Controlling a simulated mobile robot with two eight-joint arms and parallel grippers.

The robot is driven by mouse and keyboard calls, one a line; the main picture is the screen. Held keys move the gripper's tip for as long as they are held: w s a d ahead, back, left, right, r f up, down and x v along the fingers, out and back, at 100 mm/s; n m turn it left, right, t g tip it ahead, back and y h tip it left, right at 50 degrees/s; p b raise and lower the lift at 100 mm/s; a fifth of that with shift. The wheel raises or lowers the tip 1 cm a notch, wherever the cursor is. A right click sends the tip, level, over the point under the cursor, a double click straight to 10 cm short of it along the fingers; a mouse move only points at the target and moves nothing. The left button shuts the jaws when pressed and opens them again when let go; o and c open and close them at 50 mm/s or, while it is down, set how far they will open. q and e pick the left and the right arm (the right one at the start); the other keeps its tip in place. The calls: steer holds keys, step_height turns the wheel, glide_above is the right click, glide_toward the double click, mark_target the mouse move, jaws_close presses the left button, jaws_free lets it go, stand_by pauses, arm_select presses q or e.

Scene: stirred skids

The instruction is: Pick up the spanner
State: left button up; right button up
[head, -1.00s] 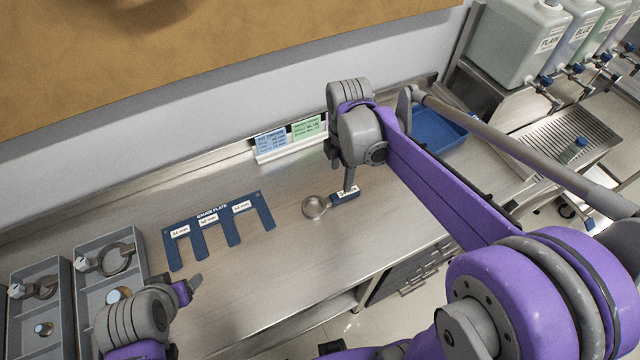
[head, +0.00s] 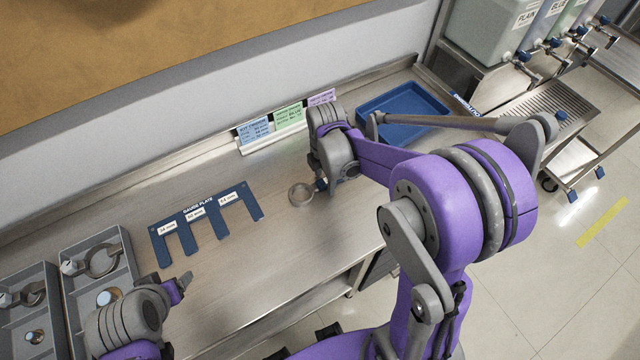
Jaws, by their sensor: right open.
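I cannot make out a spanner for certain. A grey ring-shaped tool (head: 104,262) lies in the nearer grey tray at the lower left, and a similar one (head: 34,293) lies in the tray beside it.
A blue gauge plate (head: 190,222) with slots lies on the bench between the trays (head: 130,278) and the cup. Label cards (head: 288,118) stand at the back wall. A blue tray (head: 400,96) is at the back right, near the liquid containers (head: 490,32).

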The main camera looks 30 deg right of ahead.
mark_target(325, 181)
jaws_close()
stand_by(0.4)
step_height(325, 181, up, 10)
stand_by(0.7)
